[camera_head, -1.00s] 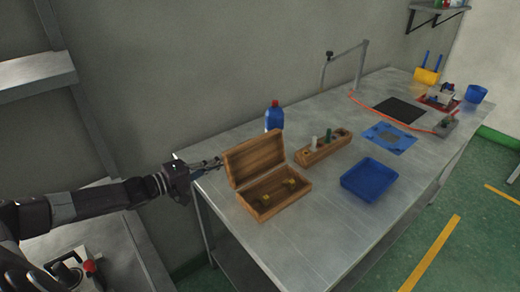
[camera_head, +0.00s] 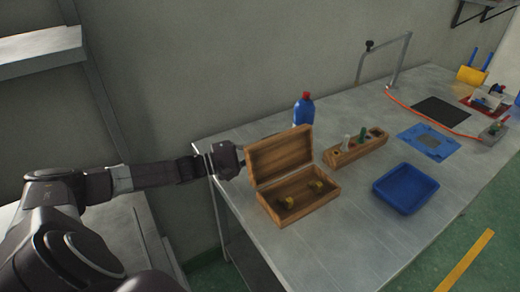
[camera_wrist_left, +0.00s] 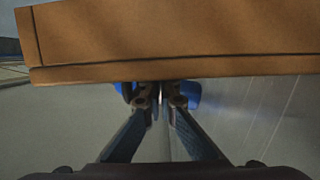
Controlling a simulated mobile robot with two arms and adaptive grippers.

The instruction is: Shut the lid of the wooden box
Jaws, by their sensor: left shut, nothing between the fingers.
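The wooden box (camera_head: 298,213) stands on the metal table with its lid (camera_head: 281,154) raised, leaning up on the far side. Two small yellowish pieces (camera_head: 316,186) lie inside. My left gripper is at the lid's left edge in the head view, its fingers hidden behind the lid. In the left wrist view the lid (camera_wrist_left: 180,40) fills the top. The left gripper's (camera_wrist_left: 160,98) fingers are together and empty, their tips close to the lid's lower edge; I cannot tell if they touch it. My right gripper is not in view.
A blue bottle (camera_head: 303,110) with a red cap stands behind the lid and partly shows in the left wrist view (camera_wrist_left: 190,93). A wooden holder (camera_head: 356,150) with several slots and a blue tray (camera_head: 405,188) stand to the right. The table (camera_head: 350,245) is clear in front.

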